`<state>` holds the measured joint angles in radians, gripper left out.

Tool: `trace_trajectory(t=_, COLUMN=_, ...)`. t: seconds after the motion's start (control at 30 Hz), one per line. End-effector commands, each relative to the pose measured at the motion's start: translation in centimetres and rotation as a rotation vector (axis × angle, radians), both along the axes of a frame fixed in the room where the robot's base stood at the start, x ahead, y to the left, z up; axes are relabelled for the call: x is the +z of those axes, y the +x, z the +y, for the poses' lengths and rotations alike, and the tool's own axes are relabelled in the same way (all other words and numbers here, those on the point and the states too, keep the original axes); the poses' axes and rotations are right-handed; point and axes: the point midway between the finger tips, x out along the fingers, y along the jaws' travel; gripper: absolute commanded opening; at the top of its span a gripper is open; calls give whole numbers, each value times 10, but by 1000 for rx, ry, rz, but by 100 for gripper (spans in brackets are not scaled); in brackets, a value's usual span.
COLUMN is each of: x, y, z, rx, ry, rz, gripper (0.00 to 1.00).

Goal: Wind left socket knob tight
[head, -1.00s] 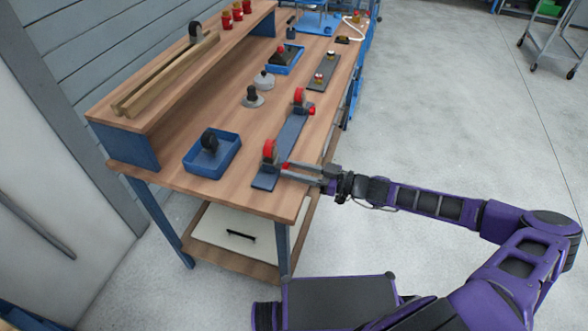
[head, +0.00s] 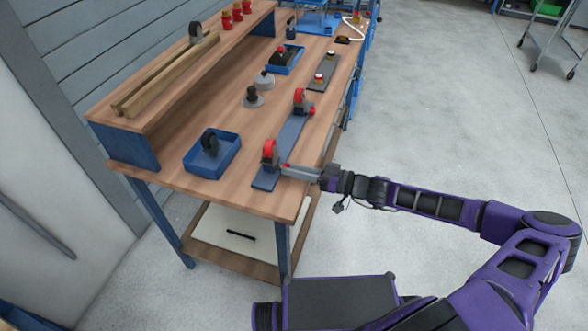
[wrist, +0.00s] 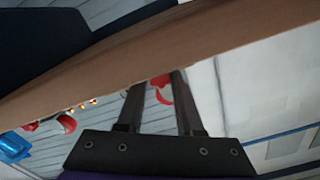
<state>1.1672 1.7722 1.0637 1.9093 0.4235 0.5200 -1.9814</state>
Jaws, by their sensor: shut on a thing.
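A blue-grey bar (head: 289,136) lies along the front edge of the bench with a grey socket at each end. The nearer socket (head: 275,164), the left one in the picture, holds a red ring (head: 269,150). Its small red knob (head: 286,165) faces the bench edge. My gripper (head: 284,168) reaches in level from the right and is shut on this knob, which its fingers mostly hide. In the wrist view red parts (wrist: 162,90) show between the two fingers. The farther socket (head: 300,108) has a similar red ring and knob. How tight either knob is cannot be seen.
A blue tray (head: 226,165) with a black wheel-like part stands left of the near socket. A black-knobbed grey piece (head: 253,99) stands behind the bar. A raised shelf (head: 150,119) with wooden strips runs along the back. The floor right of the bench is open.

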Motion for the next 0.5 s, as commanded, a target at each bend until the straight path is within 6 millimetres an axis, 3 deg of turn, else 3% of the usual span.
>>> trace_trajectory(t=0.5, x=0, y=0, z=0, rx=-1, ry=44, rz=122, gripper=0)
